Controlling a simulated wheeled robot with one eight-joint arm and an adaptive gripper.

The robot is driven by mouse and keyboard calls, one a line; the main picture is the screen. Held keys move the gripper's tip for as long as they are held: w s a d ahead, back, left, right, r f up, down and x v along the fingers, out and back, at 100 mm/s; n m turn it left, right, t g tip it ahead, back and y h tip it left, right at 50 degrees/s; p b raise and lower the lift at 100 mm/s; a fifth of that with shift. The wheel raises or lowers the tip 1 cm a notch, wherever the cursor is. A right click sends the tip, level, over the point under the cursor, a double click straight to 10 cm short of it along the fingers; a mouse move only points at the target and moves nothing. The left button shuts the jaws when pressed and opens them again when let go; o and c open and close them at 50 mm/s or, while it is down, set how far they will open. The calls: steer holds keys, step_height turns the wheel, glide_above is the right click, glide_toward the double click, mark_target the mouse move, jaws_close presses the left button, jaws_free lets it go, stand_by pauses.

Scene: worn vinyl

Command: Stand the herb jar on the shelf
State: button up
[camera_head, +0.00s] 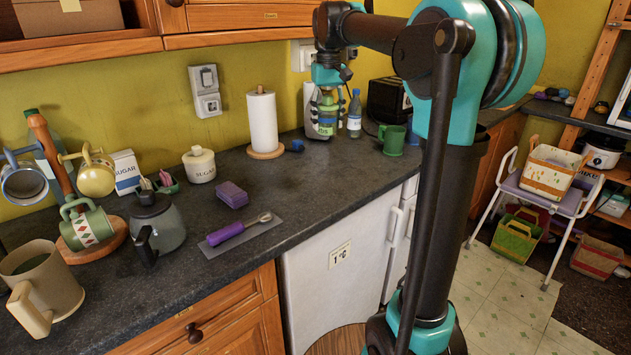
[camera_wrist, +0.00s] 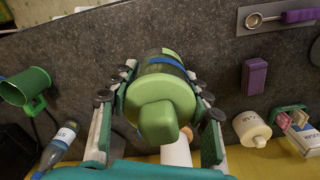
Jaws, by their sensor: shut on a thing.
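The herb jar, green with a light green lid and a blue band, sits between the fingers of my gripper (camera_wrist: 163,85) in the wrist view, its lid (camera_wrist: 158,120) facing the camera. In the head view the jar (camera_head: 327,127) is at the back of the dark counter, partly hidden by my gripper (camera_head: 326,104), which is shut on it. The jar looks upright; I cannot tell whether its base touches the counter. An open wooden shelf (camera_head: 80,48) holding a cardboard box is at the upper left. Another wooden rack (camera_head: 590,62) stands at the far right.
A paper towel roll (camera_head: 262,122) stands left of the jar. A blue bottle (camera_head: 354,114), a green mug (camera_head: 392,140) and a dark toaster (camera_head: 388,102) are to its right. Wooden wall cabinets (camera_head: 240,17) overhang the counter. A kettle (camera_head: 155,222) and mugs crowd the left.

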steer(key=shift+s+a+r, duration=0.2)
steer(key=shift+a+r, duration=0.05)
steer(key=shift+a, duration=0.15)
steer(key=shift+a+f, duration=0.2)
steer(key=shift+f, duration=0.05)
step_height(320, 180, down, 19)
steer(key=shift+f, duration=0.1)
steer(key=shift+f, duration=0.1)
steer(key=o, duration=1.4)
steer(key=shift+c, duration=0.2)
